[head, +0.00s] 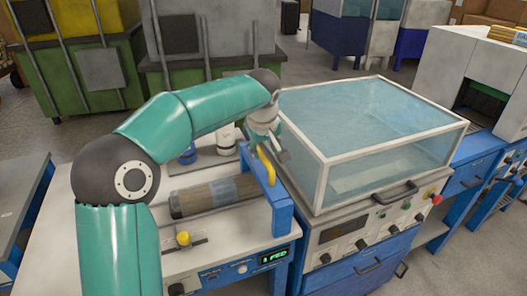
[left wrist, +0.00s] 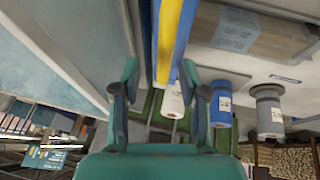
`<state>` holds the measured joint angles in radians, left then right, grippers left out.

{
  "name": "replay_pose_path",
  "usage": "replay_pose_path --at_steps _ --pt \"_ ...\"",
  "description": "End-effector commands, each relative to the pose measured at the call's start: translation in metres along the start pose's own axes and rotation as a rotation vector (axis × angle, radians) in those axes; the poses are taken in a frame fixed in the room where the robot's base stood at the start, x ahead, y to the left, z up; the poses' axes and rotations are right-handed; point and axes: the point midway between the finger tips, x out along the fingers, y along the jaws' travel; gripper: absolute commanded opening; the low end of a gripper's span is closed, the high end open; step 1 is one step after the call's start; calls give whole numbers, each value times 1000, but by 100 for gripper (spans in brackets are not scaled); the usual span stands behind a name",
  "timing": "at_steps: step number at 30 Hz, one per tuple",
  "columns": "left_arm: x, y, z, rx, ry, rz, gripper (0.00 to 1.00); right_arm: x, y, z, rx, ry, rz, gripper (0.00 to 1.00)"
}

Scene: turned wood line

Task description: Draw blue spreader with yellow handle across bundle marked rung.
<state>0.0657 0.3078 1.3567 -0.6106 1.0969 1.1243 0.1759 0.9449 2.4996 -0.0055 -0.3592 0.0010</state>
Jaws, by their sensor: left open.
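The blue spreader (head: 281,212) stands at the right end of the white worktop, with its yellow handle (head: 264,166) on its near-left side. A brown bundle (head: 188,200) with a pale blue label lies left of it; the label is too small to read. My left gripper (head: 277,148) is open and empty at the handle's far end. In the left wrist view, the yellow handle (left wrist: 164,40) and blue spreader (left wrist: 183,40) run up between and beyond the open fingers (left wrist: 160,82). The bundle (left wrist: 270,32) is at upper right there. Whether the fingers touch the handle cannot be told.
A glass-topped cabinet (head: 372,130) stands close on the right. A blue container (head: 187,154) and a white one (head: 226,138) stand behind the bundle; a grey one (left wrist: 268,112) shows in the left wrist view. A yellow knob (head: 183,239) is in front.

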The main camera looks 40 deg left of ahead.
Motion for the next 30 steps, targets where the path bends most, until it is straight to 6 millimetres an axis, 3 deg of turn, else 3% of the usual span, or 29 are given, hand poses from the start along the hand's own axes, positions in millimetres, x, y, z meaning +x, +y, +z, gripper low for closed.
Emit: replay_pose_path --at_steps 6,13,30 --pt "-47 3 -1 0 4 6 43 0 0 0 0 0 0 68" --pt "-81 3 -1 2 3 5 43 0 0 0 0 0 0 68" --pt "-90 3 0 3 2 3 43 0 0 0 0 0 0 68"
